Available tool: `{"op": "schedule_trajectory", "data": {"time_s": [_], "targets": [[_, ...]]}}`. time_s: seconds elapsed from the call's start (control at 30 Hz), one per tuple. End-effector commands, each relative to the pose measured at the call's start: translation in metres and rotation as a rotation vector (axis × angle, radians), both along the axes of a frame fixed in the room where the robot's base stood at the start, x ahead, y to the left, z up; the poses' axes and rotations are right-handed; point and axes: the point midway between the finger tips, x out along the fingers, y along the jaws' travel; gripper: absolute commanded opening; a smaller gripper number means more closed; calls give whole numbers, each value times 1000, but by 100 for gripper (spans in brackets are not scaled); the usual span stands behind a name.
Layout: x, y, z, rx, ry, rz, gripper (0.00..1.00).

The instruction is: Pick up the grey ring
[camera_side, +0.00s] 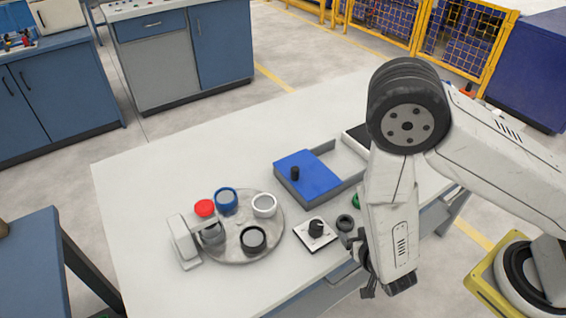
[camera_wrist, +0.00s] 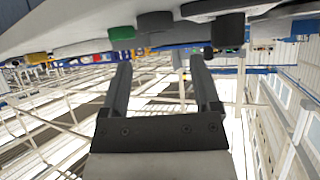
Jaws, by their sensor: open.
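A grey ring (camera_side: 212,235) sits at the left of a round grey plate (camera_side: 237,232), beside a pale upright block that partly hides it. A small dark grey ring (camera_side: 345,222) lies on the table near a square base; I cannot tell which of the two the task means. My gripper (camera_side: 370,288) hangs low at the table's front edge, right of the plate and apart from both rings. In the wrist view, its two fingers (camera_wrist: 162,80) are spread with nothing between them.
The plate also holds blue (camera_side: 227,200), white (camera_side: 264,206) and black (camera_side: 253,240) rings and a red part (camera_side: 205,208). A square base with a black peg (camera_side: 316,230) stands between plate and arm.

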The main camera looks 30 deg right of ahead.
Motion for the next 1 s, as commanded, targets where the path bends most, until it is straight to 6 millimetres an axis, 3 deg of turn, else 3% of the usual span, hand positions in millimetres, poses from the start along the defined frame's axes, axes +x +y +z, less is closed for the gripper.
{"op": "schedule_trajectory", "data": {"time_s": [0.37, 1.0], "targets": [[-5, -4, -1, -42, -54, 2, 80], [16, -12, -13, -41, -51, 3, 80]]}}
